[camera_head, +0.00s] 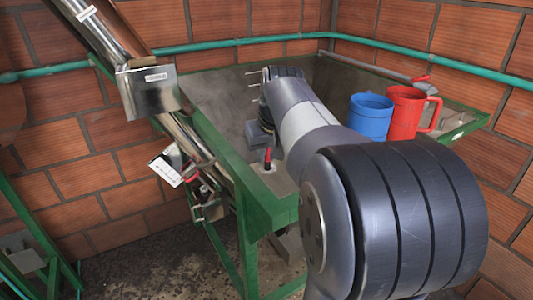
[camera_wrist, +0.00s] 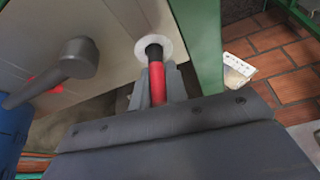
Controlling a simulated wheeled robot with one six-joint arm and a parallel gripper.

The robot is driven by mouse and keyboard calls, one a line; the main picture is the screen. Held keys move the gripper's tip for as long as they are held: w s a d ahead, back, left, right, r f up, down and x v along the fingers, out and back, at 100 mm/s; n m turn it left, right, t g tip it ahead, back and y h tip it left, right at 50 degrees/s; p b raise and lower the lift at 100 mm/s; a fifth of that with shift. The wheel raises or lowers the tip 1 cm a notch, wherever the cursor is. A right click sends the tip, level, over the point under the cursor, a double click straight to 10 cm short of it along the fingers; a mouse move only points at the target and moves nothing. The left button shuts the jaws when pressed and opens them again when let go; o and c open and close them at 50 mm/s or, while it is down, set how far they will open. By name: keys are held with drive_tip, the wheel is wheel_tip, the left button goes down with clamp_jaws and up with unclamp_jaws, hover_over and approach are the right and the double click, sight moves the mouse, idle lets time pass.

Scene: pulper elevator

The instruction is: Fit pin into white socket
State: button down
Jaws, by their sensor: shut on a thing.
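The pin (camera_wrist: 157,82) has a red body and a black end. My gripper (camera_wrist: 159,84) is shut on its red body in the wrist view. The black end lies over the opening of the white socket (camera_wrist: 168,40), a round white ring on a pale grey plate. I cannot tell how deep the end goes in. In the head view a short red part of the pin (camera_head: 267,157) stands above the small pale socket (camera_head: 267,169) at the green frame's corner. My arm and wrist hide much of the gripper there.
A blue cup (camera_head: 370,117) and a red cup (camera_head: 405,110) stand right of my arm. The green frame (camera_head: 225,160) edges the grey basin. A steel chute (camera_head: 150,92) slopes down at left. In the wrist view a grey knob-ended handle (camera_wrist: 77,62) is left of the pin.

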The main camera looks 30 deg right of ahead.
drive_tip(key=c, duration=1.9)
unclamp_jaws()
drive_tip(key=shift+f, duration=0.15)
drive_tip(key=o, duration=0.5)
drive_tip(key=shift+r, duration=0.35)
drive_tip(key=p+v, duration=0.1)
drive_tip(key=v, duration=1)
drive_tip(key=shift+s+r, duration=0.15)
drive_tip(key=shift+r, duration=0.25)
